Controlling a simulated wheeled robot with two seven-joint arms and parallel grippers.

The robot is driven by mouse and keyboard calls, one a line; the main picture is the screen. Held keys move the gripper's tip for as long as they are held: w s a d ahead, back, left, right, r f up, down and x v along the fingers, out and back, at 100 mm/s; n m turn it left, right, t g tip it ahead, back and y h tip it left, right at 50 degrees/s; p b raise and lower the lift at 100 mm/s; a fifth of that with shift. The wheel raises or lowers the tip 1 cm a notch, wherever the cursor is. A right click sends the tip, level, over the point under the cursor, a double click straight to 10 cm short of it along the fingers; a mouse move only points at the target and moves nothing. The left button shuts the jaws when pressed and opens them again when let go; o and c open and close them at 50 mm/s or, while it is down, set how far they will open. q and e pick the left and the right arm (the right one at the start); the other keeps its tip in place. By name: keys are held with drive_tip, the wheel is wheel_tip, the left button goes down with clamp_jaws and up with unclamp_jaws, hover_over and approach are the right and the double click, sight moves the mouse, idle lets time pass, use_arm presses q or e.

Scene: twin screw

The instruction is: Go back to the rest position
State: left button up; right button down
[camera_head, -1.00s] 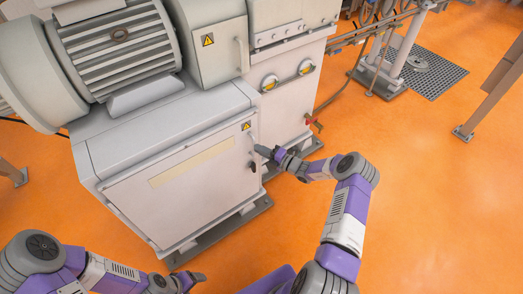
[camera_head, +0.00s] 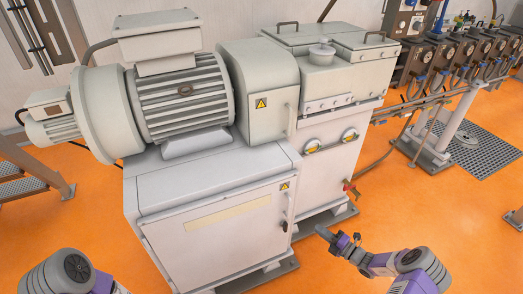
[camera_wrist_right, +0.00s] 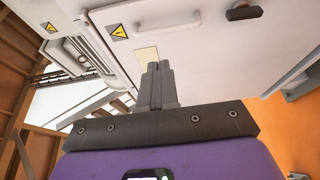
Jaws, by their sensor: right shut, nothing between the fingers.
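My right gripper (camera_head: 328,236) is shut and empty in front of the machine's lower right corner, apart from the cabinet in the head view. In the right wrist view its two fingers (camera_wrist_right: 158,85) are pressed together, with the pale cabinet door beyond them. My left arm shows only in part at the lower left of the head view, and its gripper is out of the picture.
A large grey machine (camera_head: 230,245) with a ribbed motor (camera_head: 185,100) on top fills the middle. Its cabinet door is closed, with a dark handle (camera_head: 284,222). Steps (camera_head: 25,188) stand at left. Orange floor (camera_head: 455,220) is clear at right.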

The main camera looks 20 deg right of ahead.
drive_tip(key=shift+a, duration=0.1)
drive_tip(key=s+a+f+n+g+y, duration=0.2)
drive_tip(key=a+n+g, duration=0.25)
drive_tip(key=a, duration=0.35)
drive_tip(key=s+a+f+n+g+y, duration=0.1)
drive_tip(key=s+a+f+n+g, duration=0.15)
drive_tip(key=a+n, duration=0.35)
drive_tip(key=s+a+n+g+h, duration=0.2)
drive_tip(key=s+a+n, duration=0.3)
drive_tip(key=n, duration=0.6)
drive_tip(key=s+a+n+g+h, duration=0.3)
drive_tip(key=s+a+n, duration=0.2)
drive_tip(key=n, duration=0.7)
drive_tip(key=s+a+n+g+h+p, duration=0.1)
drive_tip(key=s+a+n, duration=0.4)
drive_tip(key=n, duration=0.7)
drive_tip(key=shift+s+a+g+h, duration=0.35)
drive_tip(key=shift+s+g+h, duration=0.45)
drive_tip(key=shift+s+g, duration=0.45)
drive_tip(key=c, duration=1.8)
unclamp_jaws()
drive_tip(key=shift+s, duration=0.1)
